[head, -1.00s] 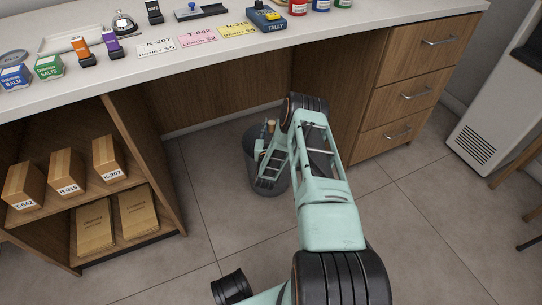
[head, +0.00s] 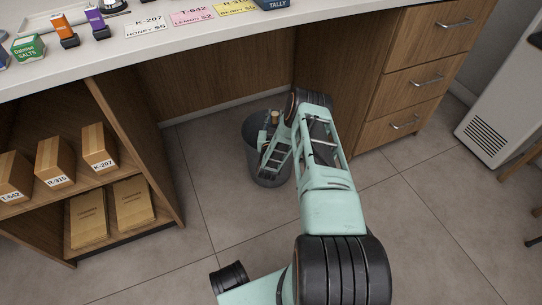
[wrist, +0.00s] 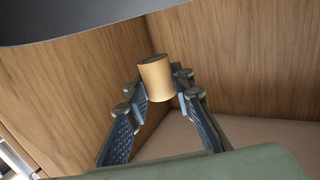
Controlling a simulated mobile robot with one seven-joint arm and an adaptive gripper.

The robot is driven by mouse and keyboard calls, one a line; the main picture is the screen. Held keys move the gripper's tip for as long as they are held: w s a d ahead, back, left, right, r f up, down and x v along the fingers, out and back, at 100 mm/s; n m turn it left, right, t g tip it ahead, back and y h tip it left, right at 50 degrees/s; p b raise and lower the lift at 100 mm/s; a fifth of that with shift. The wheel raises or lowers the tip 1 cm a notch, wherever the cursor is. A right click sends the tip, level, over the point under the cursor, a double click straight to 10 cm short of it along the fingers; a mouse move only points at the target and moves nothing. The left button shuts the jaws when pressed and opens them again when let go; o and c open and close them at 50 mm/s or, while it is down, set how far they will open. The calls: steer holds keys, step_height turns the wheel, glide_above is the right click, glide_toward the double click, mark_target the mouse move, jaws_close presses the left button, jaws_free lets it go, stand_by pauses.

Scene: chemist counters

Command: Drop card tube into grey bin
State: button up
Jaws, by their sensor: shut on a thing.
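The card tube (wrist: 155,80) is a short tan cylinder, held between the two dark fingers of my gripper (wrist: 160,86) in the wrist view. In the head view the tube (head: 275,117) shows as a small tan end beside my gripper (head: 270,132). The grey bin (head: 253,150) stands on the floor below the counter. In the head view my gripper and the tube overlap the bin's opening. The tube's exact height over the rim cannot be told. My arm hides the bin's right side.
The counter (head: 110,55) overhangs the bin, with signs and small boxes on top. An open shelf (head: 165,205) with cartons stands at left and a drawer unit (head: 415,75) at right. The floor (head: 410,230) in front is clear.

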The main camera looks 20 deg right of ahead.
steer(key=shift+f, duration=0.6)
steer(key=o, duration=0.8)
steer(key=shift+s, duration=0.1)
steer(key=v, duration=1.1)
steer(key=shift+s+a+r, duration=0.1)
steer(key=shift+s+a, duration=0.1)
steer(key=shift+s, duration=0.15)
